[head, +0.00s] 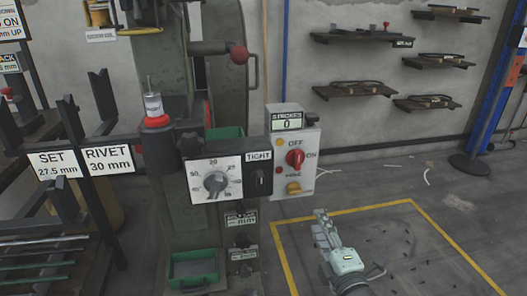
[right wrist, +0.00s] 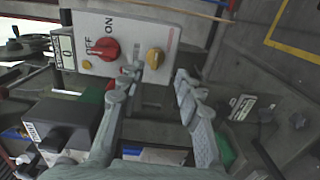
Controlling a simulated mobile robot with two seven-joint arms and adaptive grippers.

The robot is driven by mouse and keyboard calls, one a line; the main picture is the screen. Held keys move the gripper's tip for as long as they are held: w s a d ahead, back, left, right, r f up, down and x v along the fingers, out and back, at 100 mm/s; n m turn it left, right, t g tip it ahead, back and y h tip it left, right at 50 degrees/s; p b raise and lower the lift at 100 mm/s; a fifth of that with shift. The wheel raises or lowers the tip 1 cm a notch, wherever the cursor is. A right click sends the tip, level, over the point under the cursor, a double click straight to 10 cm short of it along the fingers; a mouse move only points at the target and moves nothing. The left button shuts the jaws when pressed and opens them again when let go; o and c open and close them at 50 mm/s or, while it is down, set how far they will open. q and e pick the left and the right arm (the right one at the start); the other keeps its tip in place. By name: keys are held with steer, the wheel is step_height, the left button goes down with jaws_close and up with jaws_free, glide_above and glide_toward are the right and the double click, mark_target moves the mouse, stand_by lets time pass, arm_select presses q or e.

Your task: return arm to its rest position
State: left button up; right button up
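My right gripper (head: 325,226) is low in the head view, right of the rivet press (head: 180,215) and below its control box (head: 309,150). In the right wrist view its two fingers (right wrist: 158,85) stand apart with nothing between them. The red switch (head: 295,157) on the control box also shows in the wrist view (right wrist: 100,48), beyond the fingers. I cannot see the fingers touching the box. My left gripper is in neither view.
A grey dial box (head: 216,178) juts from the press, left of the control box. A rack (head: 60,225) with SET and RIVET signs stands at the left. Wall shelves (head: 362,36) hang at the back right. The yellow-outlined floor (head: 400,235) around my right arm is largely clear.

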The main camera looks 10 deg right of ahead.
steer(key=s+d+f+m+g+h+p, duration=0.3)
steer(key=s+d+f+m+g, duration=0.35)
steer(key=f+m, duration=0.25)
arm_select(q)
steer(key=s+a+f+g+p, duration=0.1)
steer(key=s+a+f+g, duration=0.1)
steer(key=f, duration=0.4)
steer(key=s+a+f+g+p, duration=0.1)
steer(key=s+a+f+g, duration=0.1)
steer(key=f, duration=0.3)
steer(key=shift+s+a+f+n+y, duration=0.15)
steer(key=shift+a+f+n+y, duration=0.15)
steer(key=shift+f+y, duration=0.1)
arm_select(e)
steer(key=s+a+f+m+g, duration=0.1)
steer(key=s+f+m+g, duration=0.2)
steer(key=s, duration=0.5)
steer(key=s+a+f+m+g+y, duration=0.1)
steer(key=s+f+m+g, duration=0.3)
steer(key=s, duration=0.5)
step_height(320, 180, down, 3)
steer(key=shift+s+r+g, duration=0.2)
steer(key=shift+g, duration=0.45)
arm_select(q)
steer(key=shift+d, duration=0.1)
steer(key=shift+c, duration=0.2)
arm_select(e)
steer(key=shift+d, duration=0.1)
